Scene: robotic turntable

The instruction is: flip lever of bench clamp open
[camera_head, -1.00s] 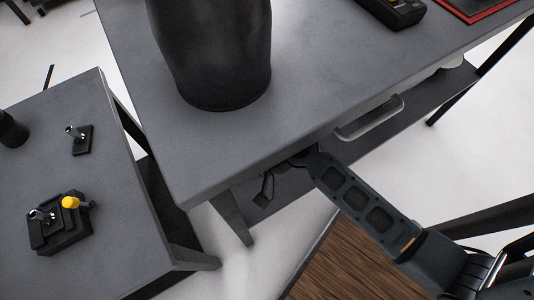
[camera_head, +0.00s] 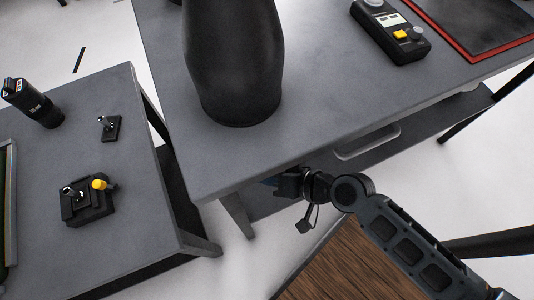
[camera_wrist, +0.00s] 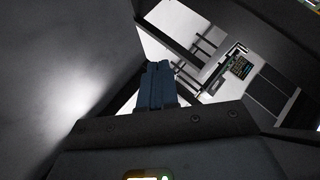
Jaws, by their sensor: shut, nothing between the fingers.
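No part is plainly marked as the bench clamp. On the left table, a black block device (camera_head: 88,206) carries a silver lever (camera_head: 73,193) and a yellow knob (camera_head: 99,185). Behind it stands a smaller black plate with a silver lever (camera_head: 109,127). I cannot tell which is the clamp. My gripper (camera_head: 268,182) is at the front edge of the larger table, right of the left table and apart from both devices. Its blue fingers (camera_wrist: 157,87) are together and empty in the wrist view, where neither device shows clearly.
The larger grey table (camera_head: 330,100) holds a big black vessel (camera_head: 235,65), a black box with a yellow button (camera_head: 390,32) and a red-edged mat (camera_head: 465,50). Its drawer handle (camera_head: 367,143) is near my arm.

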